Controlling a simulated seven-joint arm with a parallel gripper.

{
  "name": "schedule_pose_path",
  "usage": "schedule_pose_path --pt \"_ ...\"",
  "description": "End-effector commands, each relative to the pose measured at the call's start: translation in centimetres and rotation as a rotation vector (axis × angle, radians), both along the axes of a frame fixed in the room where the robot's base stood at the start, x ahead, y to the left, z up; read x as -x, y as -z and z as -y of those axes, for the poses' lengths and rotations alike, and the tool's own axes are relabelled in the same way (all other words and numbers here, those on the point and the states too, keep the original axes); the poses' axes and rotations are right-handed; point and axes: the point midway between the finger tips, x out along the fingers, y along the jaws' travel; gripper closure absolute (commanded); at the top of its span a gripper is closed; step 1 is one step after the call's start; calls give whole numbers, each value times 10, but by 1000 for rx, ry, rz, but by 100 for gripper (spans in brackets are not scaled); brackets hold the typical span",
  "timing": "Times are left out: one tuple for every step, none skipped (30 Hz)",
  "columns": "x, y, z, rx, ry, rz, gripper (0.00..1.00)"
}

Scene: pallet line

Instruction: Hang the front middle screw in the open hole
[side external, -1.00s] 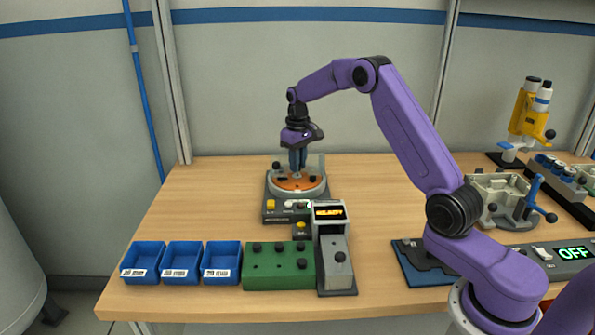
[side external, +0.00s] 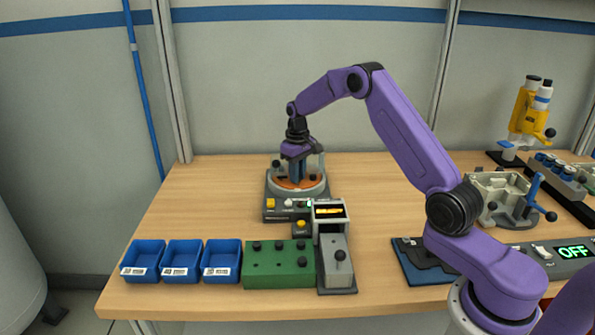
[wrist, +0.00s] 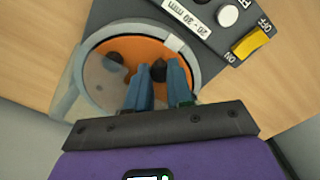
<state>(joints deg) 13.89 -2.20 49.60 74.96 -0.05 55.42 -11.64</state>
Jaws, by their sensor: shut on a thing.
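My gripper (side external: 297,178) points down inside the round feeder with the orange disc (side external: 297,186). In the wrist view its blue fingers (wrist: 159,76) are shut on a dark screw (wrist: 158,69), which is mostly hidden between them. Another black screw head (wrist: 113,60) shows on the disc beyond the fingers, to the left, behind the clear cover. More dark heads show around the disc in the side view, one at its right (side external: 313,177). I cannot tell which hole of the disc is open.
A green block (side external: 262,275) with several black knobs stands at the front, beside blue bins (side external: 222,274) and a grey unit with a display (side external: 337,276). The feeder base has a yellow switch (wrist: 251,43). Bare table lies left of the feeder.

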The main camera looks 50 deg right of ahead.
Motion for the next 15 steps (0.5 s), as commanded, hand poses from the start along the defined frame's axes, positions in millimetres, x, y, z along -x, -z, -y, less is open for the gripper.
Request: schedule_pose_path --pt "0 1 0 0 0 0 100" --pt "0 0 0 0 0 0 100" --pt "0 0 0 0 0 0 72" --pt "0 0 0 0 0 0 68" --pt "0 0 0 0 0 0 68" --pt "0 0 0 0 0 0 68" --pt "0 0 0 0 0 0 68" --pt "0 0 0 0 0 0 68" --pt "0 0 0 0 0 0 68" --pt "0 0 0 0 0 0 68" --pt "0 0 0 0 0 0 68" --pt "0 0 0 0 0 0 68" --pt "0 -1 0 0 0 0 68" --pt "0 -2 0 0 0 1 68" --pt "0 -4 0 0 0 1 68"
